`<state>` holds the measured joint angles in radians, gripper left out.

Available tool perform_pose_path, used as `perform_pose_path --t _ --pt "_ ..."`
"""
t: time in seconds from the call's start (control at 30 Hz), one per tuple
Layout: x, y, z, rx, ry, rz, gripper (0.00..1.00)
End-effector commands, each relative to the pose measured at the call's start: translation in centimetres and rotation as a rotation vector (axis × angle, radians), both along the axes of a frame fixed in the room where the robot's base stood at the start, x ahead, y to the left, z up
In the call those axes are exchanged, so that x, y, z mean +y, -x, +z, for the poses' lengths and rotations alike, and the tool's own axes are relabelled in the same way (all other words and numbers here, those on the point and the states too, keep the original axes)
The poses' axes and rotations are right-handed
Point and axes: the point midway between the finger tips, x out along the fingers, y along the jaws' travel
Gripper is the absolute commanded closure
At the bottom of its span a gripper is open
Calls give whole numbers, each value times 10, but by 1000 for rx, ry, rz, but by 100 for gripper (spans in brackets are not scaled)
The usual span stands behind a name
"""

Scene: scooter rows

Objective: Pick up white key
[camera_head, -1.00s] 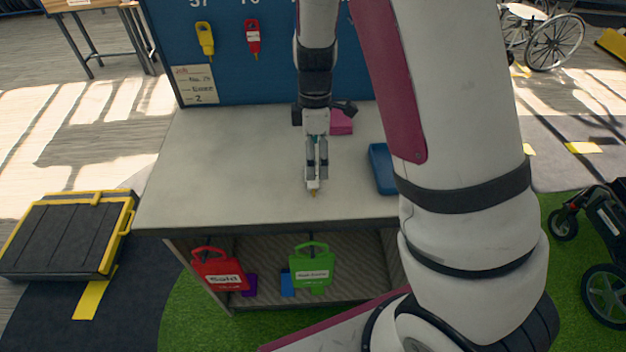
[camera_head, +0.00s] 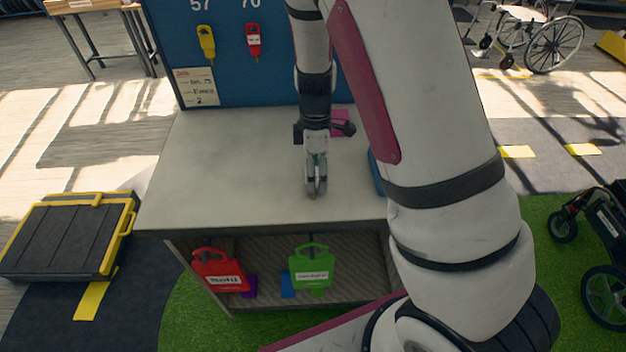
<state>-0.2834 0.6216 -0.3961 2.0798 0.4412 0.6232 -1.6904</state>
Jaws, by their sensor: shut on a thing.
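My gripper (camera_head: 316,187) is over the front middle of the grey counter (camera_head: 220,175), pointing down, with its fingers shut on the white key. The fingers hide almost all of the key, and only a tiny part of its tip seems to show at their ends. I cannot tell whether the key still touches the counter.
A blue board behind the counter holds a yellow key (camera_head: 206,42), a red key (camera_head: 253,40) and a paper note (camera_head: 195,88). A pink block (camera_head: 340,122) lies behind my gripper. Red (camera_head: 220,272) and green (camera_head: 312,268) tags hang at the front. The counter's left is clear.

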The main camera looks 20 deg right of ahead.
Motion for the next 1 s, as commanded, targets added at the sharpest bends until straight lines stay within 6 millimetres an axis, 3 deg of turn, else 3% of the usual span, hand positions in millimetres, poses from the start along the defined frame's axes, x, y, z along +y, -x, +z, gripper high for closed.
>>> perform_pose_path --t 0.27,0.57,1.0 --pt "1 0 6 -1 -2 1 44" --pt "0 0 38 -3 -1 1 44" --pt "6 111 46 0 -2 0 44"
